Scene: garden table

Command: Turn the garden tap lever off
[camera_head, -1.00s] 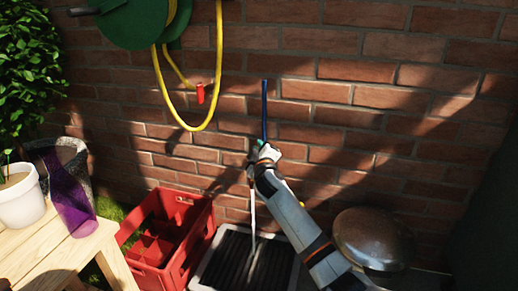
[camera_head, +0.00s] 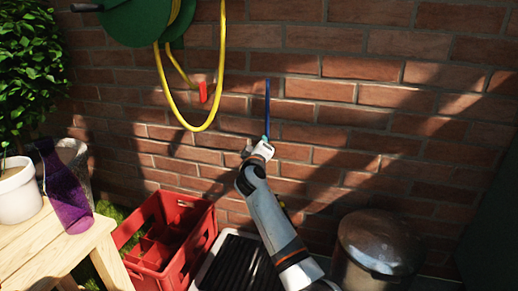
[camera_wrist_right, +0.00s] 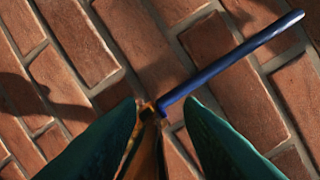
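The blue tap lever (camera_head: 267,108) points straight up in front of the brick wall. In the right wrist view, the lever (camera_wrist_right: 235,57) runs from between my fingertips to the upper right. A brass tap part (camera_wrist_right: 146,150) shows between and below the fingers. My right gripper (camera_wrist_right: 160,108) has its two dark teal fingers apart, at the lever's lower end. I cannot tell whether they touch it. In the head view, my right gripper (camera_head: 264,142) is at the lever's foot, and my arm hides most of the tap. My left gripper is not in view.
A red crate (camera_head: 205,235) and a dark drain grate (camera_head: 232,265) stand below the tap. A metal bin (camera_head: 378,245) is to the right. A yellow hose (camera_head: 220,60) hangs at upper left.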

